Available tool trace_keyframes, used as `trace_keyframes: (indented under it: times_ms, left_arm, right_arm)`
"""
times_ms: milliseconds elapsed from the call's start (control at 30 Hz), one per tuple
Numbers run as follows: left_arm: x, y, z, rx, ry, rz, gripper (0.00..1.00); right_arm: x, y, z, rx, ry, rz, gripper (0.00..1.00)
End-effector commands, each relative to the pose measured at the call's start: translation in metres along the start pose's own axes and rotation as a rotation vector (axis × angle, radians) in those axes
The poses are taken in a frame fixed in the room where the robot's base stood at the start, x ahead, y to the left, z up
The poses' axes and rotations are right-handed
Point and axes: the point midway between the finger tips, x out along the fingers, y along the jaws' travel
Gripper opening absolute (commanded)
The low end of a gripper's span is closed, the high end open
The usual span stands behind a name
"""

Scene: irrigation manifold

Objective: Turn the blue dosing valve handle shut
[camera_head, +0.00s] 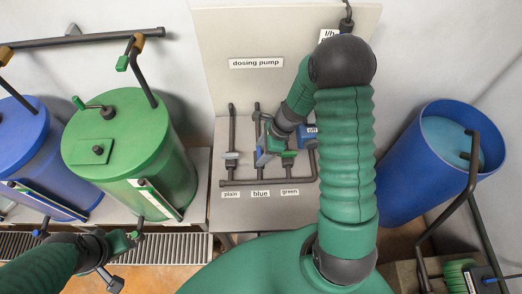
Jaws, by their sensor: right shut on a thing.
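The manifold (240,184) is a grey pipe with upright branches on a bench, labelled plain, blue and green. The blue dosing valve handle (261,158) is on the middle branch, above the label "blue", and is partly hidden. My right gripper (266,152) comes down over that branch and is shut on the blue handle; its fingertips are small and partly covered. The handle's exact angle cannot be told. My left gripper (126,262) is at the lower left, away from the manifold, with its fingers spread and empty.
A green-handled valve (289,154) is close right of my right gripper; the plain valve (231,157) is to its left. A blue pump box (309,139) marked "off" stands behind. Green (125,135) and blue (35,150) tanks are left, an open blue barrel (408,165) right.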

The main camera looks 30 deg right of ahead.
Motion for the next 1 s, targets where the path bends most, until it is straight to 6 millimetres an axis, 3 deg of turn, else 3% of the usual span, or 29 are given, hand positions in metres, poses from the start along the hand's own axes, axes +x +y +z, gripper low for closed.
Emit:
trace_keyframes:
  times_ms: [467,1000]
  left_arm:
    - [-0.004,0.0,-0.001,0.0,0.0,0.0,0.36]
    - [-0.021,0.0,-0.005,0.0,0.0,0.0,0.36]
  right_arm:
    - [-0.003,-0.003,0.005,-0.053,-0.008,0.017,0.14]
    - [-0.003,-0.006,0.007,-0.446,-0.009,0.177,0.14]
